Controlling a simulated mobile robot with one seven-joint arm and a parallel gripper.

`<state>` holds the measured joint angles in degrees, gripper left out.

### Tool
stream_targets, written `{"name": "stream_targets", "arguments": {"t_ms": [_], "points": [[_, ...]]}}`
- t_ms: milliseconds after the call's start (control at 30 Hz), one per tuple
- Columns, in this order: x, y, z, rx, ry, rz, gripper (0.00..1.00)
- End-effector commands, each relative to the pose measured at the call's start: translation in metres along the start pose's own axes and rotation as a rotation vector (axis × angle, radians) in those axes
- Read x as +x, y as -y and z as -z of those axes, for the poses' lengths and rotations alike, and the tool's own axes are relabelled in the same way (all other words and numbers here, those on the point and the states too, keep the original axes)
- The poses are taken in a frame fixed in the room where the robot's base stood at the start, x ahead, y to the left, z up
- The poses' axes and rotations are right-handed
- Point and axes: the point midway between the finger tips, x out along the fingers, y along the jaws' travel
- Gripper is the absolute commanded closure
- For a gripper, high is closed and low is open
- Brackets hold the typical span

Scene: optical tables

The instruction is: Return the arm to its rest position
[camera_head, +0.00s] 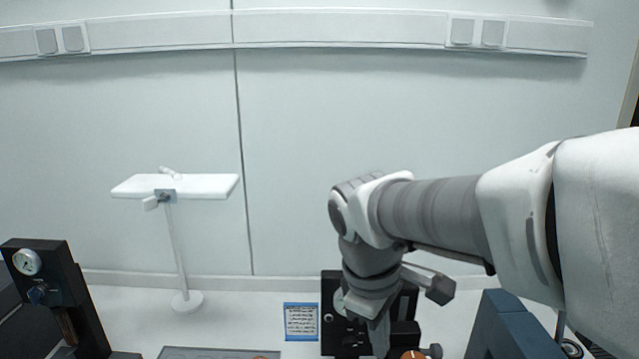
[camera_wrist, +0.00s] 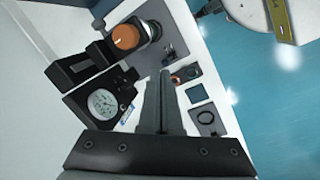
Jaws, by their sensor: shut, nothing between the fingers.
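My arm reaches in from the right of the head view and bends down at the wrist. My gripper (camera_head: 380,340) points downward in front of a black instrument at the lower middle of that view, its tips near the bottom edge. In the wrist view my gripper (camera_wrist: 164,78) shows its two fingers together, with nothing between them. Whether the tips touch anything below cannot be told.
A black dial instrument (camera_wrist: 98,100) and an orange-knobbed device (camera_wrist: 126,37) are close to the fingers in the wrist view. A white lamp (camera_head: 176,240) stands left; a black gauge stand (camera_head: 62,300) is at far left. A dark blue box (camera_head: 512,325) sits under my arm.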

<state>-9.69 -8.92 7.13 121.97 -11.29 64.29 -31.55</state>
Motion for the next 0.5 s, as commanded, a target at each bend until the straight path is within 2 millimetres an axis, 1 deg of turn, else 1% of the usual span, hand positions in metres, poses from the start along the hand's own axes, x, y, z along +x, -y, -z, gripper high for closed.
{"name": "stream_targets", "arguments": {"t_ms": [33, 200, 400, 500], "points": [[-0.005, 0.002, -0.013, 0.086, -0.035, -0.014, 1.00], [-0.015, 0.010, -0.047, 0.386, -0.160, -0.037, 1.00], [-0.020, 0.023, -0.079, 0.713, -0.313, -0.039, 1.00], [-0.020, 0.028, -0.089, 0.833, -0.372, -0.033, 1.00]]}}
